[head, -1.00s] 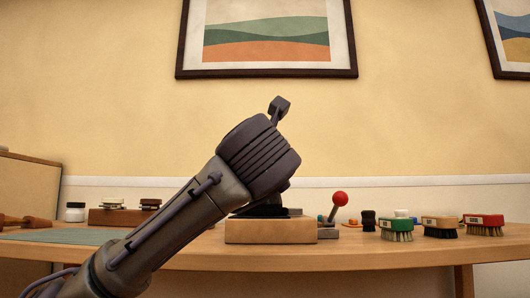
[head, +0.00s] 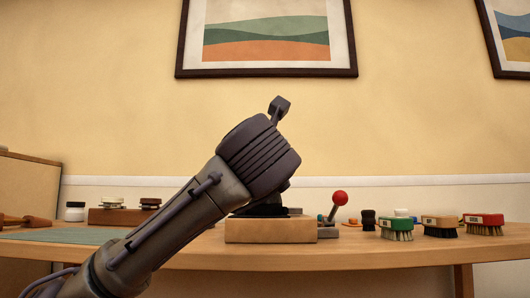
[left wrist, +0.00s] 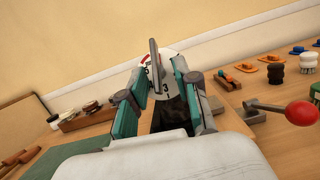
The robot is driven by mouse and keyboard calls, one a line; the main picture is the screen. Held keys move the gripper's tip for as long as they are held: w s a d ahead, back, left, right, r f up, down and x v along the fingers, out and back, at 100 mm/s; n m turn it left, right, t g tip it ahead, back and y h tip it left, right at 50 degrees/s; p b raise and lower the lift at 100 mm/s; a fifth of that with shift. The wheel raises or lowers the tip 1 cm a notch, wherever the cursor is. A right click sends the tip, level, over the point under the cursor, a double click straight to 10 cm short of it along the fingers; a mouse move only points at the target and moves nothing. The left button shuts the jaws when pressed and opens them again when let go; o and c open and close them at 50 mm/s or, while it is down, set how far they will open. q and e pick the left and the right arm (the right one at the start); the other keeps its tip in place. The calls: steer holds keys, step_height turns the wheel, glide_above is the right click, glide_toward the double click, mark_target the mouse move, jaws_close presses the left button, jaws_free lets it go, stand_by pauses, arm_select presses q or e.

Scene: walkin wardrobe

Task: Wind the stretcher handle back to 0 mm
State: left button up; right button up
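The stretcher handle (left wrist: 154,65) is a thin grey bar, standing nearly upright in the left wrist view. Behind it is a white dial (left wrist: 169,72) with a red mark and dark numbers; a 3 is readable, but the exact setting is not. My left gripper (left wrist: 161,64) is open, with one teal finger on each side of the handle and gaps showing between. In the head view my left arm hides the handle and dial. A dark shape (head: 266,209), part of the stretcher or a shoe, shows on a wooden block (head: 270,230). My right gripper is not in view.
A red-knobbed lever (head: 340,198) stands just right of the block. Several brushes (head: 440,226) sit farther right on the wooden table (head: 380,258). A green mat (head: 65,236), a white jar (head: 75,212) and a brown rack (head: 120,216) are at left.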

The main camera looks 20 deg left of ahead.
arm_select(q)
steer(key=shift+s, duration=0.1)
steer(key=v, duration=1.2)
